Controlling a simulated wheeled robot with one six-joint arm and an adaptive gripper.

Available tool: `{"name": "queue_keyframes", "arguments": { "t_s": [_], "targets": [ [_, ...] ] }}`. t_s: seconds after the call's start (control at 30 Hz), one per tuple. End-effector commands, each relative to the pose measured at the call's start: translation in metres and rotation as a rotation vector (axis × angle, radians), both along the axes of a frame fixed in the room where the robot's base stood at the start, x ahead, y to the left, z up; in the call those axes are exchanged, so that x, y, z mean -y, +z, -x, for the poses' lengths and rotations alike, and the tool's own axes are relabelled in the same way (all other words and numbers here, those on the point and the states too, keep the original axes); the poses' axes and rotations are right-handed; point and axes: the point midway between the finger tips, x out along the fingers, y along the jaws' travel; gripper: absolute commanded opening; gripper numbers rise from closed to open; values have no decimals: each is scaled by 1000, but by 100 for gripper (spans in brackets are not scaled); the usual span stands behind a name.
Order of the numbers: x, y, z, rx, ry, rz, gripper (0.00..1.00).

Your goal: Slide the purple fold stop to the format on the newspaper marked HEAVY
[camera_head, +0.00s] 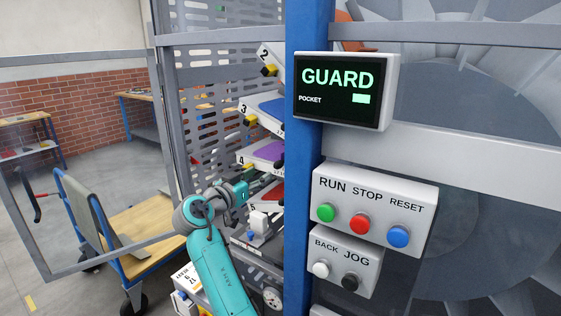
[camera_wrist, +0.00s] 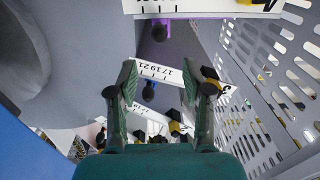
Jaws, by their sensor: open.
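Pocket 4 has a purple surface (camera_head: 270,150) in the head view. In the wrist view, the purple part (camera_wrist: 205,15) shows at the top edge, with a dark knob (camera_wrist: 158,33) beside it. I cannot clearly tell the purple fold stop from its shelf. A white scale (camera_wrist: 160,72) with 17, 19 and 21 shows beyond my gripper (camera_wrist: 162,90), which is open and empty, apart from the purple part. In the head view, my gripper (camera_head: 245,191) is beside the lower pockets. A printed paper (camera_head: 187,277) lies low by my arm; its words are too small to read.
A blue post (camera_head: 303,200) stands right of the pockets, with a GUARD display (camera_head: 346,90) and a button panel (camera_head: 374,213). A perforated guard (camera_head: 205,100) is behind them; it is close on the right in the wrist view (camera_wrist: 275,60). A cart (camera_head: 130,225) stands left.

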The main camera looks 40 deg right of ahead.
Motion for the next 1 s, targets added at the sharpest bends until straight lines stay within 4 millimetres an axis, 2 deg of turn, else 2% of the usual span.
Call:
{"name": "queue_keyframes", "arguments": {
  "t_s": [0.17,0.5,0.7,1.0],
  "targets": [
    [10,6,-3,9,-14,-1,50],
    [63,6,-22,7,-14,0,50],
    [89,6,-32,8,-11,-1,50],
    [102,5,-37,8,-10,-2,50]
  ]
}}
